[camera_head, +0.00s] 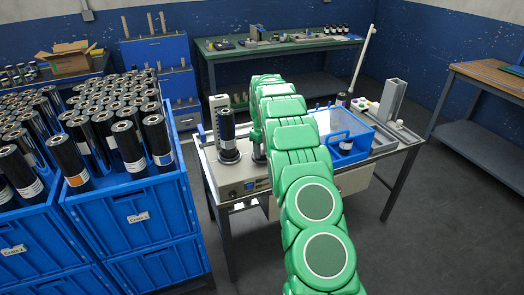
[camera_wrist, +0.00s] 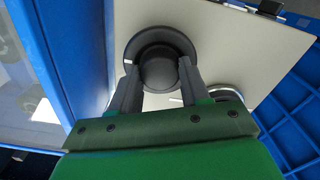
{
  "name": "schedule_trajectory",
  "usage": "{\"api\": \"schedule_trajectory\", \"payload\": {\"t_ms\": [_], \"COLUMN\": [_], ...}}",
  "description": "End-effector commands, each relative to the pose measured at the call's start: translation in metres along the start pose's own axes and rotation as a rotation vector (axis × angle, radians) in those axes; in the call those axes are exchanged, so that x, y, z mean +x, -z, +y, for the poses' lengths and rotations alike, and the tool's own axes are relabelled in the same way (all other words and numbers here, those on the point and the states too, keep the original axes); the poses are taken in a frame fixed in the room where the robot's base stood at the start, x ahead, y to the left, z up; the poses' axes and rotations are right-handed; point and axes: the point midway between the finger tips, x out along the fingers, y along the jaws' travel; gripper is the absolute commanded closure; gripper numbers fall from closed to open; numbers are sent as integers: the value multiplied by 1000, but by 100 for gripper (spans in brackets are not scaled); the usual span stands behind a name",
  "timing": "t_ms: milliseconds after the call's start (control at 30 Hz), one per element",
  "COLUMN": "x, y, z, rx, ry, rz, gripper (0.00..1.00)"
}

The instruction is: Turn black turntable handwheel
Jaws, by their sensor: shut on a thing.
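The black handwheel (camera_wrist: 160,38) shows in the wrist view as a round black disc with a thick domed hub, above a pale flat surface. My gripper (camera_wrist: 158,66) has one finger on each side of the hub and is shut on it. In the head view my green arm reaches over the machine on the bench (camera_head: 245,190) and hides the gripper and the handwheel. A black roll (camera_head: 227,127) stands upright on a dark round base, left of my arm.
A blue bin (camera_head: 345,150) stands on the bench right of my arm. Blue crates (camera_head: 130,205) full of black rolls stand at the left. A green-topped workbench (camera_head: 280,47) is at the back. The floor at right is clear.

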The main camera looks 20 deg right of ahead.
Motion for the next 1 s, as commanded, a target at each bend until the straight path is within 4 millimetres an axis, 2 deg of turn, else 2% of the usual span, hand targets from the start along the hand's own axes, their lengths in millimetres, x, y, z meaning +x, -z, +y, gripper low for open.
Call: {"api": "schedule_trajectory", "payload": {"t_ms": [500, 533, 667, 700, 1000], "x": [-1, -1, -1, -1, -1], "y": [1, 1, 1, 1, 0], "z": [1, 1, 1, 0, 0], "rx": [-19, -19, -19, -19, -19], "ry": [-3, -3, -2, -2, -1], "rz": [3, 3, 2, 2, 1], "gripper": [85, 51, 31, 29, 29]}}
